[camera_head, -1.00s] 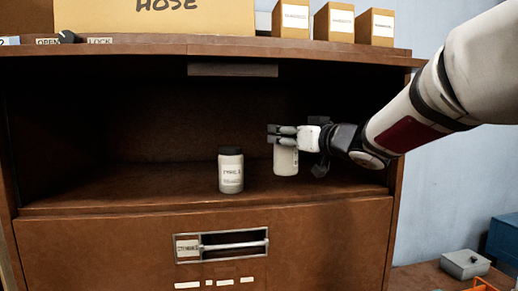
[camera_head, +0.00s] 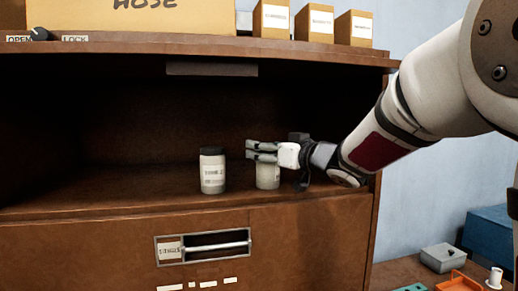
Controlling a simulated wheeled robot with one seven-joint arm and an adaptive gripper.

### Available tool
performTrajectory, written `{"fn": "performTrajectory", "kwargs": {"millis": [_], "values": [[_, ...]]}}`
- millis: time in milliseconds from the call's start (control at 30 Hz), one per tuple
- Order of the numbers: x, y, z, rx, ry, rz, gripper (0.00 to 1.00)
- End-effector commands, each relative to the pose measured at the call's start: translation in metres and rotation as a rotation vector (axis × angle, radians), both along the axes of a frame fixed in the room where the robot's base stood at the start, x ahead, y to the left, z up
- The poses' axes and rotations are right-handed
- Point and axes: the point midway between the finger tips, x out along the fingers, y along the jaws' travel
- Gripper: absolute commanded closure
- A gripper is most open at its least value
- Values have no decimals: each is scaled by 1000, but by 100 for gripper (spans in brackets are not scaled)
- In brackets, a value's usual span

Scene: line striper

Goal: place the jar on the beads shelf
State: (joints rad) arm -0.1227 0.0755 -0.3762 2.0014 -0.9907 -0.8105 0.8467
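A pale jar (camera_head: 268,176) with a whitish body is inside the open bay of a brown cabinet, low over or on the bay's floor (camera_head: 120,196). My gripper (camera_head: 262,151) comes in from the right, its fingers shut around the jar's upper part and hiding its top. Whether the jar's base touches the floor is hard to tell. A second jar (camera_head: 213,174), with a dark lid and a label too small to read, stands upright just to the left, apart from the held one. I can read no beads label on the shelf.
A drawer with a metal label-holder handle (camera_head: 204,246) is below the bay. A HOSE box (camera_head: 130,15) and small labelled boxes (camera_head: 313,23) stand on top. The bay's left side is free. A grey box (camera_head: 443,257) and a blue bin (camera_head: 488,233) are at lower right.

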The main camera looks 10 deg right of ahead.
Motion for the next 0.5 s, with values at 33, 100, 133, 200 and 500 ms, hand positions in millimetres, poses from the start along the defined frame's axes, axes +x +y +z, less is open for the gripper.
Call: {"fn": "performTrajectory", "kwargs": {"millis": [33,100,133,200,500], "values": [[0,0,0,0,0,0,32],[0,0,0,0,0,0,32],[0,0,0,0,0,0,32],[0,0,1,0,0,0,32],[-32,-14,4,1,-2,-1,32]]}}
